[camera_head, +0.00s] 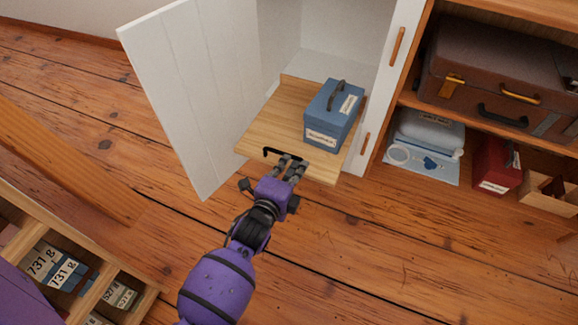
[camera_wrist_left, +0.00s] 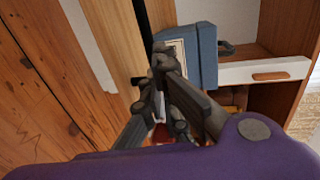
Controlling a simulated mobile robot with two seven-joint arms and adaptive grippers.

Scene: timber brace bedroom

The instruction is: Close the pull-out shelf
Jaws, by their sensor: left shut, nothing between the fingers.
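The pull-out shelf (camera_head: 262,133) is a light wooden board that sticks out of a white cabinet at the upper middle of the head view. A black handle (camera_head: 268,152) is on its front edge. A blue box (camera_head: 328,118) with a dark handle and white labels stands on the shelf. My left gripper (camera_head: 291,160) is at the shelf's front edge, just right of the black handle. Its fingers are shut and empty; I cannot tell if they touch the edge. The left wrist view shows the fingers (camera_wrist_left: 163,75) close to the shelf and box. My right gripper is not in view.
The white cabinet door (camera_head: 190,95) stands open at the left of the shelf. On the right, open shelving holds a brown suitcase (camera_head: 500,75), a red box (camera_head: 496,165) and a small wooden box (camera_head: 548,193). A wooden drawer unit (camera_head: 85,265) is at lower left. Floor between is clear.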

